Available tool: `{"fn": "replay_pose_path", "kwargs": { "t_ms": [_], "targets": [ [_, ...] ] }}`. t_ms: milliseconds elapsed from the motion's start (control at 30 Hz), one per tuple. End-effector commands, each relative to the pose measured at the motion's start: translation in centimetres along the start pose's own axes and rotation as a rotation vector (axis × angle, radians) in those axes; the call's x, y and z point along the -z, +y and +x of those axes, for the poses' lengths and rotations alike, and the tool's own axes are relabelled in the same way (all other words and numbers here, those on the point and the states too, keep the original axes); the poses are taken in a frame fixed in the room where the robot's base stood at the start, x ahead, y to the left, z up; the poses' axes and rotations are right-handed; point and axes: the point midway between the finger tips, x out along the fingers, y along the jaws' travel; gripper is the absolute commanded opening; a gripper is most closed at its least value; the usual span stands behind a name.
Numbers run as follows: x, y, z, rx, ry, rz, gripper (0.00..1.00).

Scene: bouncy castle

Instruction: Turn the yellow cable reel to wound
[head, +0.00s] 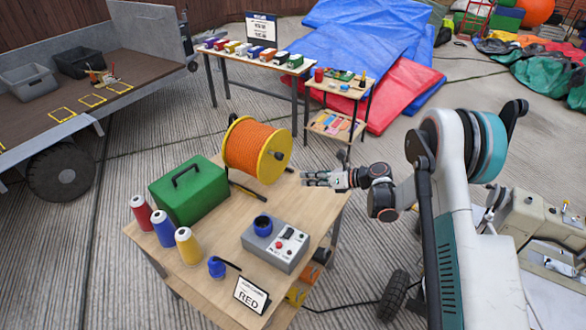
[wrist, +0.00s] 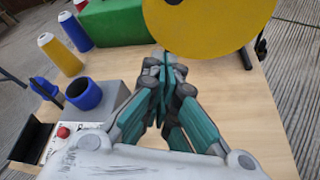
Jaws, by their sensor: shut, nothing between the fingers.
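The yellow cable reel (head: 274,158) stands upright at the back right of the wooden table, wound with orange cable (head: 248,147). A dark knob shows on its near yellow face. In the wrist view the yellow disc of the reel (wrist: 205,22) fills the top, just beyond my fingertips. My gripper (head: 306,179) is at the table's right side, right of and a little below the reel. In the wrist view my gripper (wrist: 170,68) is shut with its fingertips together and empty. I cannot tell whether the fingertips touch the disc.
On the wooden table (head: 215,240) are a green box (head: 190,192), several thread cones (head: 163,228), a grey control box (head: 276,245) with a blue ring, a blue piece (head: 217,267) and a "RED" sign (head: 251,295). A trailer (head: 60,110) stands left.

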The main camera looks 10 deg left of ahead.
Motion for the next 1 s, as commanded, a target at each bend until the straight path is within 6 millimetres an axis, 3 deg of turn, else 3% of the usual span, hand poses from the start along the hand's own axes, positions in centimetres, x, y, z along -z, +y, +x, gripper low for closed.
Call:
{"fn": "replay_pose_path", "kwargs": {
  "t_ms": [567,733,1000],
  "targets": [
    [0.3,-0.1,10.2,-0.003,-0.001,0.002,0.0],
    [-2.3,-0.1,8.9,0.0,-0.002,0.003,0.0],
    [-3.8,0.0,8.4,0.0,-0.002,0.003,0.0]
  ]
}}
